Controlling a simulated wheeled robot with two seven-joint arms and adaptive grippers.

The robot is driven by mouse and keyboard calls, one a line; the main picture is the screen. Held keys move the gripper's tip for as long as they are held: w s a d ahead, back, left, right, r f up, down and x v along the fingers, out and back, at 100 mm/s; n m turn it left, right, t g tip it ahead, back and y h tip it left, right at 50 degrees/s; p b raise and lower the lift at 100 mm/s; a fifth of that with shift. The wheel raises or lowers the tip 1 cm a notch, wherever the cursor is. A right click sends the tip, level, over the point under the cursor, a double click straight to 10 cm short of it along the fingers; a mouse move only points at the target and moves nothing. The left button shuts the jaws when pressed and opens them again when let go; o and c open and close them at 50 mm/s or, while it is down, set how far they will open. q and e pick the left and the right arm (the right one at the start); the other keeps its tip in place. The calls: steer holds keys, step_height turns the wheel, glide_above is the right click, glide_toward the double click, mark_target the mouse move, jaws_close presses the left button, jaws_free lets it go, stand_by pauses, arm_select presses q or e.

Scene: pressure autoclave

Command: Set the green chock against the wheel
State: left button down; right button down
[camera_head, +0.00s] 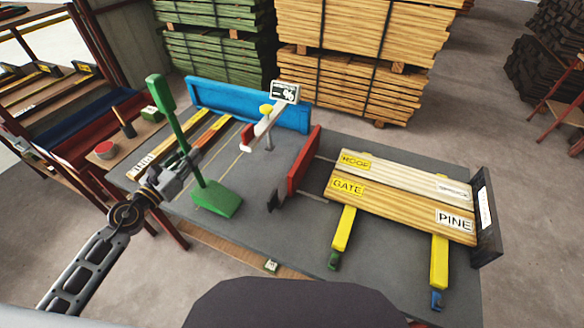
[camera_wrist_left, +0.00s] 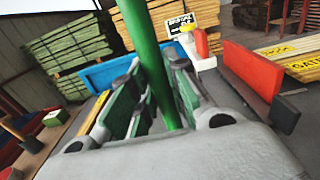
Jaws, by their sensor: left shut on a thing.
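The green chock (camera_head: 217,199) is a wedge-like green block with a tall green post (camera_head: 170,112) topped by a thicker grip. My left gripper (camera_head: 187,170) is shut on the post's lower part, above the block. In the left wrist view the post (camera_wrist_left: 145,65) runs up between the fingers (camera_wrist_left: 150,105), and the block is hidden. In the head view the block appears over the grey table (camera_head: 250,215); I cannot tell whether it touches it. I cannot make out a wheel in either view. My right gripper is not in view.
Right of the chock stand a red plate (camera_head: 304,160) and labelled boards (camera_head: 400,205) on yellow bars (camera_head: 343,230). Behind are a blue panel (camera_head: 235,101) and a stand with a sign (camera_head: 285,92). A hammer (camera_head: 124,122) lies at left.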

arm_select(q)
steer(key=shift+w+d+r, duration=0.15)
steer(key=shift+w+r, duration=0.05)
steer(key=shift+w, duration=0.2)
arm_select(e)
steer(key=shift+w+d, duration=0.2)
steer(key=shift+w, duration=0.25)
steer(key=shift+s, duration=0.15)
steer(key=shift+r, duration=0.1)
